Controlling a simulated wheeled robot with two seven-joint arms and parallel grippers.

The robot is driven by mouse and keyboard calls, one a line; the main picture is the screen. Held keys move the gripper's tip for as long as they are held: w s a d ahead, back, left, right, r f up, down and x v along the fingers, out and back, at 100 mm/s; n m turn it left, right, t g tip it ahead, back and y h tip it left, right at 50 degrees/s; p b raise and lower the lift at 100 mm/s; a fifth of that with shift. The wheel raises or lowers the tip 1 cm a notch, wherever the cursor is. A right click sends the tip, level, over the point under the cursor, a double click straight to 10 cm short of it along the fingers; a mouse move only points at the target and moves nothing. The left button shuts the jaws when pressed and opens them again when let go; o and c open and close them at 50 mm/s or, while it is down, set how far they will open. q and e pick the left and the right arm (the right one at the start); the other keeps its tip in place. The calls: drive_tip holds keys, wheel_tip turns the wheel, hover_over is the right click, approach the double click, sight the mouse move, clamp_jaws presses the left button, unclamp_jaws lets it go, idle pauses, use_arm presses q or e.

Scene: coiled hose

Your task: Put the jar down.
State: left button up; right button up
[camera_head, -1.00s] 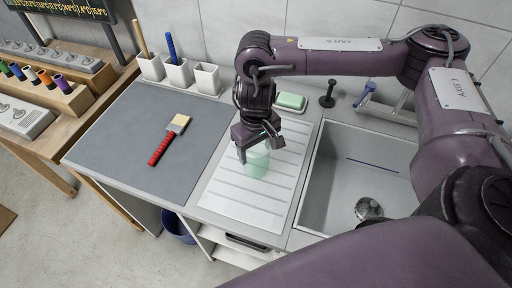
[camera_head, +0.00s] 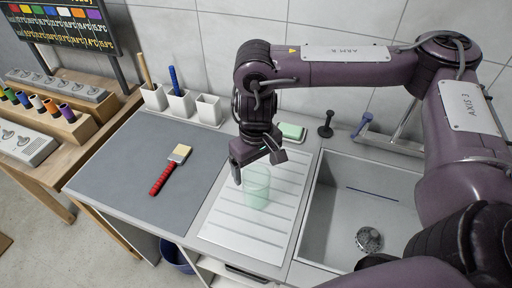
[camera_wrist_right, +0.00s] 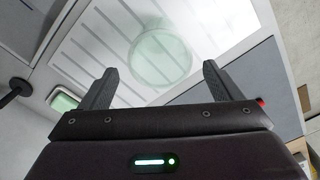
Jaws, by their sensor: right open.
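The jar (camera_head: 257,188) is pale green and see-through. It stands upright on the ribbed white drainboard (camera_head: 222,228), left of the sink. My right gripper (camera_head: 258,170) is just behind and above the jar in the head view, with its fingers apart. In the right wrist view the jar (camera_wrist_right: 160,58) lies beyond the two spread fingertips, with nothing between them. My right gripper also shows there (camera_wrist_right: 155,85). My left gripper is in neither view.
The sink (camera_head: 365,200) is right of the drainboard. A red-handled brush (camera_head: 168,172) lies on the grey mat (camera_head: 120,165). White cups (camera_head: 208,109) stand behind it. A green soap bar (camera_head: 292,131) sits behind the gripper. The drainboard's front is clear.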

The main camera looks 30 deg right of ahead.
wheel_tip(320, 180, up, 6)
drive_tip(key=shift+p, duration=0.3)
idle(0.5)
